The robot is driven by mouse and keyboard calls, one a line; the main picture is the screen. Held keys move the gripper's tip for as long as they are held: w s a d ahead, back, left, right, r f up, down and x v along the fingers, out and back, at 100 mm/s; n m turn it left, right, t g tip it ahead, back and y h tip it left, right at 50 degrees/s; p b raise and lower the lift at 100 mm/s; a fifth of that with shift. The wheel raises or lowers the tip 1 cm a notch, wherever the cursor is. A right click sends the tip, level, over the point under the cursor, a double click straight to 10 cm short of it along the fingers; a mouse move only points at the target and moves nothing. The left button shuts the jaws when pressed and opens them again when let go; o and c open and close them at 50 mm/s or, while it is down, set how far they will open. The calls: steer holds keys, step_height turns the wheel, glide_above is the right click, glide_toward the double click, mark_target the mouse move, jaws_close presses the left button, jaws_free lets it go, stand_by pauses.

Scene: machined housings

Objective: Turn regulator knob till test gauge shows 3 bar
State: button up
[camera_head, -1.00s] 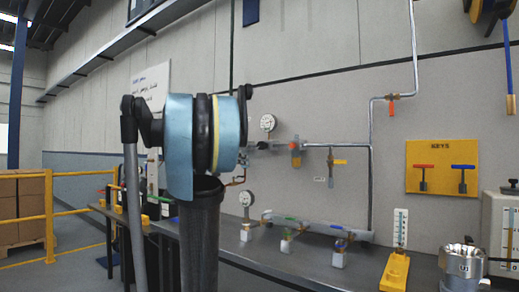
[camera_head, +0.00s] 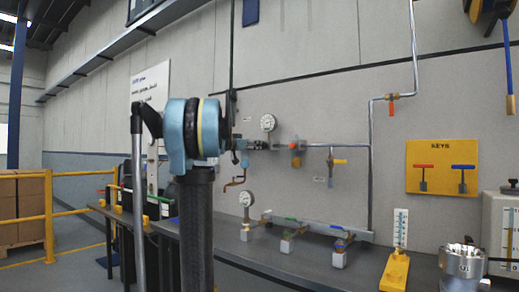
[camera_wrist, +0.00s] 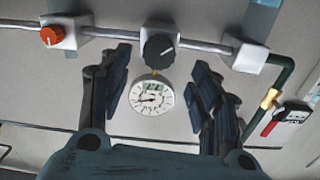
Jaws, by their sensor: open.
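In the wrist view a black round knob (camera_wrist: 160,48) with a pale mark sits on a white block on the wall pipe. A round white gauge (camera_wrist: 152,97) is joined to that block; its needle shows but the value is too small to read. My gripper (camera_wrist: 158,88) is open and empty, its fingers either side of the gauge in this view and apart from the knob. In the head view my gripper (camera_head: 232,120) is partly hidden by my wrist, left of the wall gauge (camera_head: 268,122). A second gauge (camera_head: 246,198) stands on the bench.
An orange-red knob (camera_wrist: 50,36) sits on the same pipe, and a red-handled valve (camera_wrist: 270,122) is beside the green pipe. The bench (camera_head: 275,255) carries a manifold with coloured handles (camera_head: 320,230). A yellow key board (camera_head: 441,168) hangs at right.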

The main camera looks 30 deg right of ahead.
steer(key=x, duration=0.7)
steer(key=shift+w+d, duration=0.1)
steer(key=shift+d, duration=0.25)
steer(key=shift+c, duration=0.2)
steer(key=c, duration=1)
